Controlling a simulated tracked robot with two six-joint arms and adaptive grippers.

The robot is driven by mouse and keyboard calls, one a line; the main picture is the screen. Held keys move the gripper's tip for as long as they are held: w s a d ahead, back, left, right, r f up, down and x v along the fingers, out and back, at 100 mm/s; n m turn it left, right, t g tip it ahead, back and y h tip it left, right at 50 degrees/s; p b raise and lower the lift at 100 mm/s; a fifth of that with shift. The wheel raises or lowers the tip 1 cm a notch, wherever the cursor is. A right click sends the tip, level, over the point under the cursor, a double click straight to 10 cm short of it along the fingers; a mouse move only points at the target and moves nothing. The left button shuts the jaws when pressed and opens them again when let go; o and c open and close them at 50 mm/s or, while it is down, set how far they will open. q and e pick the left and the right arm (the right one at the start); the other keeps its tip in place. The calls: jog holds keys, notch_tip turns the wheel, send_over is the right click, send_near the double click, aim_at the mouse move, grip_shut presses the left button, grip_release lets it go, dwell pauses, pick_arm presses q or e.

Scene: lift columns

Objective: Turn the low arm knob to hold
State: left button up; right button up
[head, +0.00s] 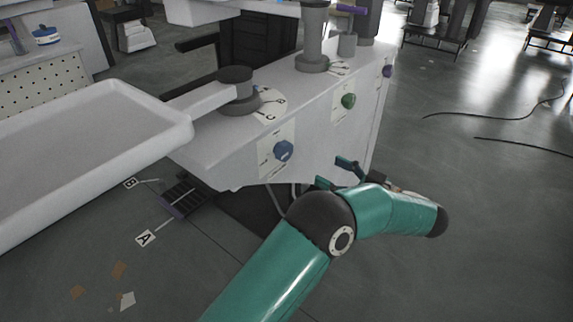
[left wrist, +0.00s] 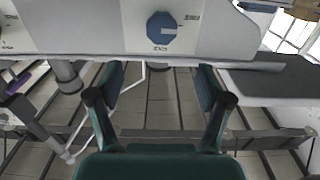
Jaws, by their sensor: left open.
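A blue knob (head: 283,151) sits on a pale label plate low on the white housing's front face. A green knob (head: 348,100) sits further right on the same face. I cannot read which is the low arm knob. In the left wrist view the blue knob (left wrist: 162,27) is at the top centre, with a white mark toward the right and small words I cannot read surely. My left gripper (head: 337,174) is open and empty, right of and below the blue knob, apart from it. In the left wrist view its fingers (left wrist: 160,82) are spread below the knob. My right gripper is out of view.
A white tray (head: 95,105) on an arm juts out left from the dark pivot (head: 236,85) on the housing top (head: 290,85). A pedal (head: 183,196) lies on the floor beside tags A and B. Open floor lies to the right, with black cables.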

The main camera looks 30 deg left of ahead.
aim_at(288, 151)
pick_arm(q)
jog(key=a+b, duration=0.1)
jog(key=a, duration=0.3)
jog(key=a+b, duration=0.1)
jog(key=a, duration=0.3)
jog(key=a+b, duration=0.1)
jog(key=a, duration=0.3)
jog(key=shift+w+a+b, duration=0.35)
jog(key=shift+w, duration=0.05)
jog(key=shift+c, duration=0.2)
jog(key=c, duration=1.1)
